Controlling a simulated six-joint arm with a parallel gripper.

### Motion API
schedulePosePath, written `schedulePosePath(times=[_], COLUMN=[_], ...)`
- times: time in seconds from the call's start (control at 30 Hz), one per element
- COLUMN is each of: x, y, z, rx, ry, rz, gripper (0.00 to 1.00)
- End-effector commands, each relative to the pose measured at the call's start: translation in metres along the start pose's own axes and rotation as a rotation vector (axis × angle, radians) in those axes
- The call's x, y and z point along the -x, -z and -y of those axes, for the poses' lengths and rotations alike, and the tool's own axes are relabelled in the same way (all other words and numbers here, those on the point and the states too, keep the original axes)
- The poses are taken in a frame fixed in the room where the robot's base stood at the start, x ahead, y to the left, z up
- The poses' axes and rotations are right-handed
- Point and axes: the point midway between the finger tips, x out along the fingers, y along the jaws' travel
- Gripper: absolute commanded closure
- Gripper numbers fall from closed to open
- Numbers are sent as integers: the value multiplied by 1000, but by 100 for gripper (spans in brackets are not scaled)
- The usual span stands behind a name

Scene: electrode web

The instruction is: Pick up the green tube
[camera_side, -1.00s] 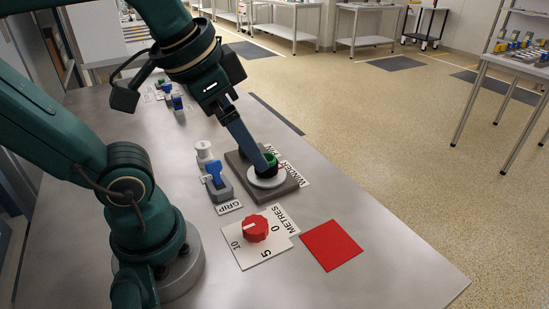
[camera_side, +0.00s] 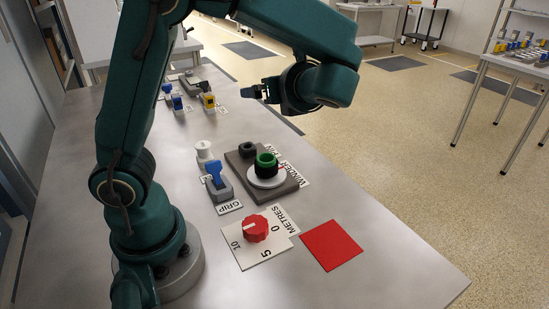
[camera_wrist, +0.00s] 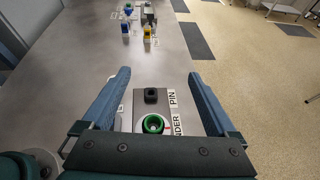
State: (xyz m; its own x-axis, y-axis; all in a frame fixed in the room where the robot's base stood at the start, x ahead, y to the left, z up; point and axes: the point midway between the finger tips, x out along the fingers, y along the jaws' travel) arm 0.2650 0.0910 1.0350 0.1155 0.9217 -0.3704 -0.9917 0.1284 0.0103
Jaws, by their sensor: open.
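The green tube (camera_side: 266,164) stands upright on a round white disc (camera_side: 266,180) on the dark winder block. Its lower part looks black in the side view.
A blue-handled grip switch (camera_side: 217,180), a white knob (camera_side: 204,152), a red dial (camera_side: 256,228) and a red square (camera_side: 331,245) are nearby. Small blue and yellow devices (camera_side: 208,101) stand farther back.

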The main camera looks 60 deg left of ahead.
Motion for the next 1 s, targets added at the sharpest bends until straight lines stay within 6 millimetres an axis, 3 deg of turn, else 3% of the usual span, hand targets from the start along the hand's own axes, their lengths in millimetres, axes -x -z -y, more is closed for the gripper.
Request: schedulePosePath(times=[0.1,0.5,0.7,1.0], x=[-15,-54,-63,-97], y=[37,134,154,155], z=[-2,-2,-1,-2], rx=[-6,2,11,14], ry=[-8,-7,-6,-10], rz=[-6,-11,-13,-14], gripper=[7,7,7,7])
